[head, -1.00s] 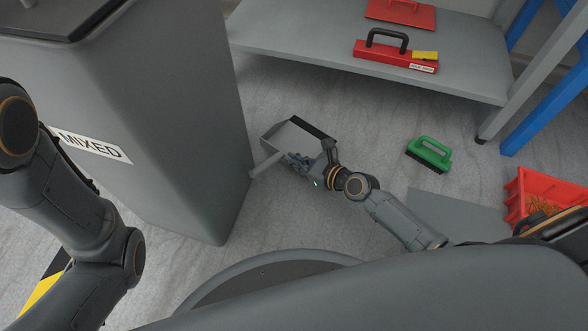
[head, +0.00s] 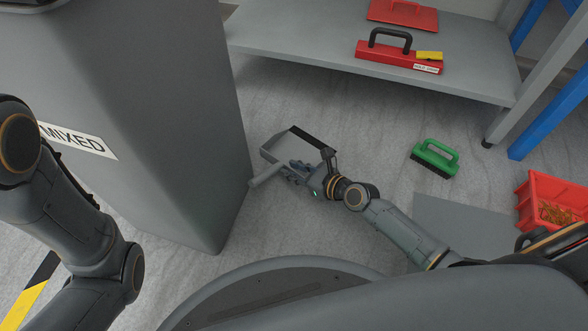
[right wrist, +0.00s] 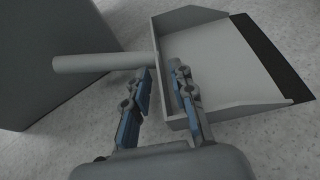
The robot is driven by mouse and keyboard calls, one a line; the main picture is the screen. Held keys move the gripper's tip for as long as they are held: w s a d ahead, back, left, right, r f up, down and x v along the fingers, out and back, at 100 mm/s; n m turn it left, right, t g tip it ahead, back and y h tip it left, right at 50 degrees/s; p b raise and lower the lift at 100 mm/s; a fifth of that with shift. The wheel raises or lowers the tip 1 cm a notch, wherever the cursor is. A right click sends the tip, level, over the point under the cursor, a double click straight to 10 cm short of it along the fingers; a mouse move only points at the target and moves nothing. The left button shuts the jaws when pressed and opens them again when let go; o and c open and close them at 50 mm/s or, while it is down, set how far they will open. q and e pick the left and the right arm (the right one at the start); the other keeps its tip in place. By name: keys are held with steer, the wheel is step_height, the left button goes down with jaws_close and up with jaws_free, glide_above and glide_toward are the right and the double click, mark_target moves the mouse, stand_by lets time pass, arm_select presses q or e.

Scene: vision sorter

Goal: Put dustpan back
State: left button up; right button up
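The grey dustpan (head: 284,148) lies on the floor beside the grey bin, with its dark lip facing away and its handle pointing toward the bin. In the right wrist view, the dustpan (right wrist: 215,58) shows its pan at right and its handle (right wrist: 95,62) at left. My right gripper (right wrist: 162,72) is open. Its two fingers are apart near where the handle meets the pan's back wall; the right finger overlaps that wall in the picture. I cannot tell whether they touch. In the head view the right gripper (head: 294,170) is low by the pan. My left gripper is out of view.
The bin marked MIXED (head: 170,110) stands close at left. A green brush (head: 435,158) lies right of the dustpan, near a grey flat panel (head: 455,218) and a red crate (head: 535,200). A low shelf (head: 300,45) holds a red box (head: 395,55).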

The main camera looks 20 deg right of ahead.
steer(key=shift+r, duration=0.25)
steer(key=p+v, duration=0.3)
steer(key=v, duration=0.3)
steer(key=shift+s, duration=0.1)
steer(key=v, duration=0.5)
steer(key=shift+s+d+p, duration=0.25)
steer(key=shift+s+p, duration=0.05)
steer(key=shift+p, duration=0.05)
steer(key=shift+r, duration=0.1)
